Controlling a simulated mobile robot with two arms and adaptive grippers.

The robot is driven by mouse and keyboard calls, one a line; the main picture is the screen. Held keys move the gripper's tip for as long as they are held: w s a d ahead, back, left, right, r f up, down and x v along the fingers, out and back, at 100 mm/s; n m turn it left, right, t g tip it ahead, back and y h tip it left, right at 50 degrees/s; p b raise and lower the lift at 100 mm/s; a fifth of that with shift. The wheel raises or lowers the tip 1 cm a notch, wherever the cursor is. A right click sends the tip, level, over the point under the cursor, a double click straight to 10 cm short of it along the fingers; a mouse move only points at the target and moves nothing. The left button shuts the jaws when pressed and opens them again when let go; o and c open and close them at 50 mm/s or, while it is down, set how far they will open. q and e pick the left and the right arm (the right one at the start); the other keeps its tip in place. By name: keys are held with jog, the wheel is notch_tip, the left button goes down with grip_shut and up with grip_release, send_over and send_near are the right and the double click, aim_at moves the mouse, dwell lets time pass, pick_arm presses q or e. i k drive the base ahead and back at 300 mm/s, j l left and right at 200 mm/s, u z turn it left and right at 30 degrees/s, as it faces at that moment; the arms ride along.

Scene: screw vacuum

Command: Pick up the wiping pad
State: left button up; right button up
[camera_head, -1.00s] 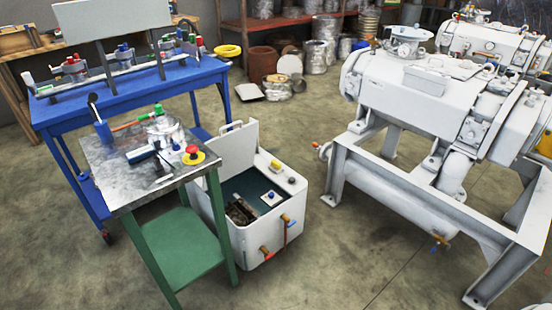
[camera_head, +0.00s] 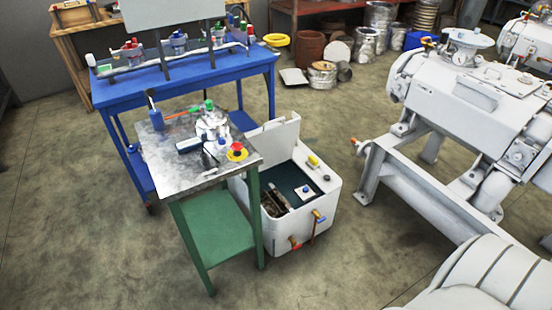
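I cannot pick out the wiping pad for certain. A small dark-and-white block (camera_head: 189,145) lies on the metal top of the green-legged stand (camera_head: 172,181). It is too small to tell whether it is the pad. Beside it are a silver device with a green cap (camera_head: 210,121) and a red knob on a yellow base (camera_head: 237,152). A small yellow piece (camera_head: 313,161) sits on the rim of the open white tank (camera_head: 322,205). Neither of my grippers is in view.
A blue workbench (camera_head: 185,80) with bottles stands behind the stand. The white tank adjoins the stand on the right. A large white machine on a frame (camera_head: 430,190) fills the right. Floor (camera_head: 80,240) is clear at the left and in front.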

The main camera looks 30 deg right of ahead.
aim_at(312, 161)
jog(key=i+l+u, duration=0.15)
jog(key=l+u, duration=0.2)
jog(key=l, duration=0.35)
jog(key=l+u, duration=0.3)
jog(key=l, duration=0.45)
jog(key=l+u, duration=0.35)
jog(key=l, duration=0.4)
